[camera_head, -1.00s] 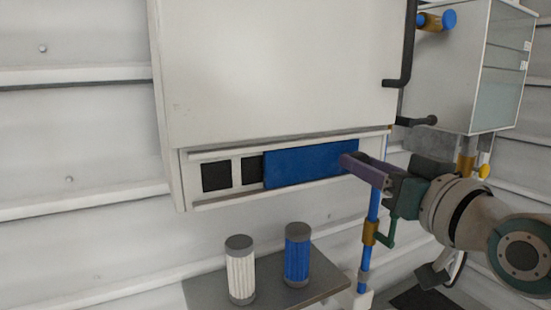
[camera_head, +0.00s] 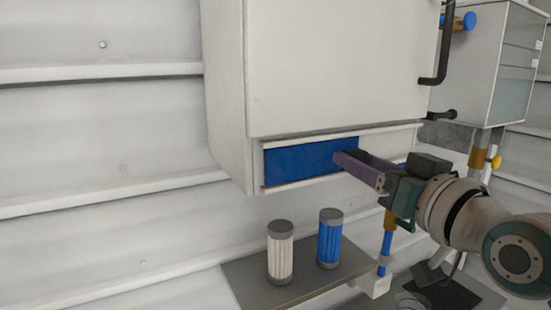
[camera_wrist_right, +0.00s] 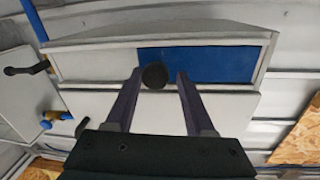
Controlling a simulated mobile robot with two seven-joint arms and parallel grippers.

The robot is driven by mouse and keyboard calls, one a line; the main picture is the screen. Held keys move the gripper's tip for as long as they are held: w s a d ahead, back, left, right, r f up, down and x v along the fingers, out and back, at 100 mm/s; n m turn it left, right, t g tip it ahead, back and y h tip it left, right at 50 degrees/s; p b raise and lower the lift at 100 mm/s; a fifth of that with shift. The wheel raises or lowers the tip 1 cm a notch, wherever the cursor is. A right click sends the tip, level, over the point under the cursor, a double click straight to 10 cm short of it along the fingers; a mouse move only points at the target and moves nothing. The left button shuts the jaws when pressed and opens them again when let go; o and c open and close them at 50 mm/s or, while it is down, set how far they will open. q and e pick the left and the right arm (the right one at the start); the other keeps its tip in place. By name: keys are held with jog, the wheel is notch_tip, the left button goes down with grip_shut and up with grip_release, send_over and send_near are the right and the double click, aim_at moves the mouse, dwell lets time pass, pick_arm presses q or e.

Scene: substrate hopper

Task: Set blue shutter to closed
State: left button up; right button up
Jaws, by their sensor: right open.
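The blue shutter (camera_head: 300,160) sits at the left end of its rail slot under the white hopper cabinet, and no dark opening shows beside it. In the right wrist view the blue shutter (camera_wrist_right: 205,65) fills the right part of the slot, with white panel to its left. A round black knob (camera_wrist_right: 154,76) is at the shutter's edge. My right gripper (camera_head: 350,163) is at the shutter's right end. In the wrist view its two purple fingers are apart, one on each side of the knob; whether they touch it I cannot tell. My left gripper is not in view.
A white-ribbed canister (camera_head: 280,254) and a blue canister (camera_head: 330,240) stand on a grey shelf (camera_head: 240,282) below. The white cabinet (camera_head: 340,65) has a black handle (camera_head: 440,55). A glass-sided box (camera_head: 485,65) hangs at right.

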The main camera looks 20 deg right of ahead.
jog(key=o, duration=0.3)
jog(key=s+b, duration=0.4)
jog(key=s, duration=0.6)
jog(key=shift+a, duration=0.2)
jog(key=s+a+f+n+g+y+p, duration=0.2)
jog(key=s+a+f+g+p, duration=0.25)
jog(key=a+f+g, duration=0.2)
jog(key=s+a+f+g+p, duration=0.1)
jog(key=s+g, duration=0.1)
jog(key=s, duration=0.2)
jog(key=s+a+f+n+g+p, duration=0.1)
jog(key=s+f+g, duration=0.1)
jog(key=s+g, duration=0.1)
jog(key=s+f+n+g+h+p, duration=0.1)
jog(key=s+f+g, duration=0.1)
jog(key=s+g, duration=0.1)
jog(key=shift+s+a, duration=0.2)
jog(key=shift+s, duration=0.25)
jog(key=shift+s+a, duration=0.2)
jog(key=shift+s, duration=0.25)
